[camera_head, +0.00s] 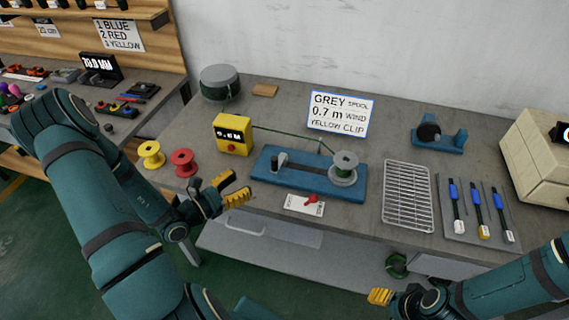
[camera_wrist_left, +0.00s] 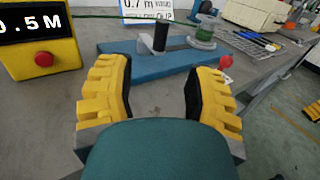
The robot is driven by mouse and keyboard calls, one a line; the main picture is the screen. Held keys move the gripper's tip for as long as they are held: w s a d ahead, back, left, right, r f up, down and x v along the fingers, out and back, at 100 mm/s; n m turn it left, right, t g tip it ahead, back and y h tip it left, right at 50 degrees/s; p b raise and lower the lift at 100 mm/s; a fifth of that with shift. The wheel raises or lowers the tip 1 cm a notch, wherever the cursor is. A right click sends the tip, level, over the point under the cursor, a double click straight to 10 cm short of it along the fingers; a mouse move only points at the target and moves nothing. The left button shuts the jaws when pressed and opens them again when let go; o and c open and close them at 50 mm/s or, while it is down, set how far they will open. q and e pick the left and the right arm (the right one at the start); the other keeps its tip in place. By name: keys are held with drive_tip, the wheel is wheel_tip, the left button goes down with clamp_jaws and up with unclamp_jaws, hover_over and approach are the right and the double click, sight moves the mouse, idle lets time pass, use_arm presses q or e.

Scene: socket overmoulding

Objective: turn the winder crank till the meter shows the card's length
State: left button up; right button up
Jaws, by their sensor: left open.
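The winder (camera_head: 262,178) is a blue base with a grey spool (camera_head: 345,162) at its right end and an upright black crank knob (camera_head: 274,160) at its left. The knob also shows in the left wrist view (camera_wrist_left: 161,36), ahead of the fingers. The yellow meter (camera_head: 232,145) reads 0.5 M in the left wrist view (camera_wrist_left: 42,60). The card (camera_head: 340,112) says grey spool, 0.7 m, yellow clip. My left gripper (camera_head: 233,188) is open and empty, in front of and left of the winder, apart from the knob. My right gripper (camera_head: 380,297) is below the table's front edge; its opening is unclear.
A green cord (camera_head: 285,131) runs from the meter to the spool. Yellow (camera_head: 151,154) and red (camera_head: 184,162) spools stand left. A small white plate with a red lever (camera_head: 311,199) lies before the winder.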

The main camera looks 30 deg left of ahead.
sight(272, 164)
use_arm(q)
drive_tip(key=b+x, duration=0.1)
drive_tip(key=x, duration=1.1)
drive_tip(key=shift+w+d+f, duration=0.1)
drive_tip(key=shift+w+d, duration=0.05)
drive_tip(key=shift+w, duration=0.1)
clamp_jaws()
